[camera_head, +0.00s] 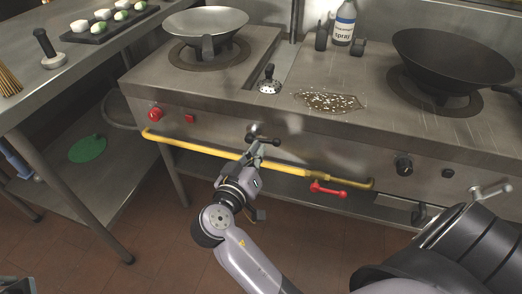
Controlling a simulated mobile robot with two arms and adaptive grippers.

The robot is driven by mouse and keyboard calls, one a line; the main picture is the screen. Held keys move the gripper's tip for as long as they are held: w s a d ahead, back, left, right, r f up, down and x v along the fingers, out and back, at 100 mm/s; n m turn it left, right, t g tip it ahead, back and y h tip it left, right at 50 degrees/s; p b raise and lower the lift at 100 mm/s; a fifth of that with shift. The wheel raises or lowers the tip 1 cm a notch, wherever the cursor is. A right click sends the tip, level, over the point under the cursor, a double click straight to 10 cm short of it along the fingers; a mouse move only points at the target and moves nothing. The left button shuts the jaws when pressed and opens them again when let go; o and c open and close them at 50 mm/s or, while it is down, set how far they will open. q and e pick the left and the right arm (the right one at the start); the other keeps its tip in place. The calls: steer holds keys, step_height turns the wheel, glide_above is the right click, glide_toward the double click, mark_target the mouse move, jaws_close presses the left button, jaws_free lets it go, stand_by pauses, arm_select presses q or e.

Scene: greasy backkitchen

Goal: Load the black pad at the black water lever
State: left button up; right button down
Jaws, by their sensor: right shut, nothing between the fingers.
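A small black bar with rounded ends (265,139), which looks like the black water lever with its pad, shows at the front panel of the steel wok range (225,128). I cannot clearly tell the pad from the lever. My right gripper (256,150) reaches up from the bottom middle, over the yellow pipe. It is shut and empty, its tip right by the black bar. I cannot tell whether they touch. My left gripper is not in view.
A yellow pipe (205,149) with a red valve handle (328,190) runs along the range front. Two woks (205,22) (450,58) and a spray bottle (344,22) stand on top. A steel table (75,60) is at left. Tiled floor lies between.

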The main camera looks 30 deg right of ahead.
mark_target(263, 141)
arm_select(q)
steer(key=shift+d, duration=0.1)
arm_select(e)
steer(key=x, duration=0.9)
